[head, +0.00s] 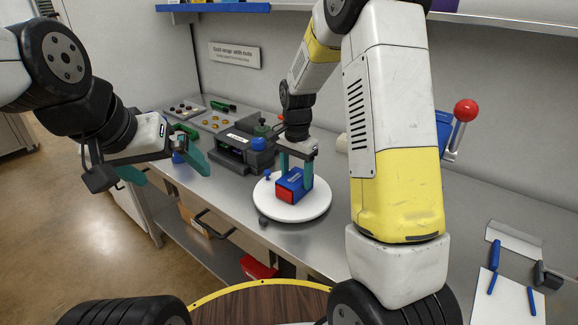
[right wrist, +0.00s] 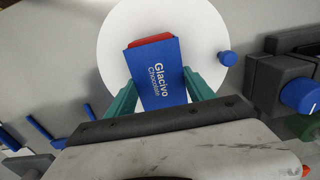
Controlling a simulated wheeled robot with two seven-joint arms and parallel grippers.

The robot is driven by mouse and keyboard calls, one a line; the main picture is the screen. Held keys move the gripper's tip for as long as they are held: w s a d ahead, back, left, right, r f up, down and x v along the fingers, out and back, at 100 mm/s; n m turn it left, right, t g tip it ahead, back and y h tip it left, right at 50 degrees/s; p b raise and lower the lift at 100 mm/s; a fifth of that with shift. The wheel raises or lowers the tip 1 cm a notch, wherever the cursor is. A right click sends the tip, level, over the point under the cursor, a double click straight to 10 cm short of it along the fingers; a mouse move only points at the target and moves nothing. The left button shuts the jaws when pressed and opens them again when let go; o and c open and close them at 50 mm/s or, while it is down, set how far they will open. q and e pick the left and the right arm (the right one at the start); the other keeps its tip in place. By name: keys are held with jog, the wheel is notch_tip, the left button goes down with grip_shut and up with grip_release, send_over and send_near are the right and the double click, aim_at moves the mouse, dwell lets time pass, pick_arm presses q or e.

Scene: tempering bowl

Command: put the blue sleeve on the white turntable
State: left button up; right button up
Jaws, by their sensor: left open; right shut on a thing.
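The blue sleeve (head: 291,185) has a red end and stands at the white turntable (head: 312,207) in the head view. In the right wrist view the sleeve (right wrist: 157,75) reads "Glacivo Chocolate" and lies over the turntable disc (right wrist: 115,45). My right gripper (head: 295,178) is shut on the sleeve, one teal finger on each side. Whether the sleeve's underside touches the disc is hard to tell. My left gripper (head: 165,166) is open and empty, in front of the counter at the left.
A dark grey machine (head: 240,150) with a blue knob stands left of the turntable. A tray with small round pieces (head: 208,120) lies further back. A red-ball lever (head: 465,110) stands at the right. Scrapers and a white sheet (head: 505,298) lie at the front right.

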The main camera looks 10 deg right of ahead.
aim_at(296, 177)
jog(key=shift+f, duration=0.1)
jog(key=o, duration=1.4)
notch_tip(296, 177, up, 11)
jog(key=s+d+r+n+t+y, duration=0.2)
jog(key=s+r+n+t, duration=0.15)
jog(key=s+r, duration=0.65)
jog(key=shift+s+d+f+n+t, duration=0.1)
jog(key=shift+s+n+t, duration=0.65)
jog(key=shift+s, duration=1.5)
jog(key=shift+s+d+f+n+t, duration=0.15)
jog(key=shift+s+n, duration=1.15)
jog(key=shift+s, duration=0.95)
jog(key=shift+s+n+t, duration=0.45)
jog(key=shift+s+n, duration=0.55)
jog(key=shift+s, duration=1.25)
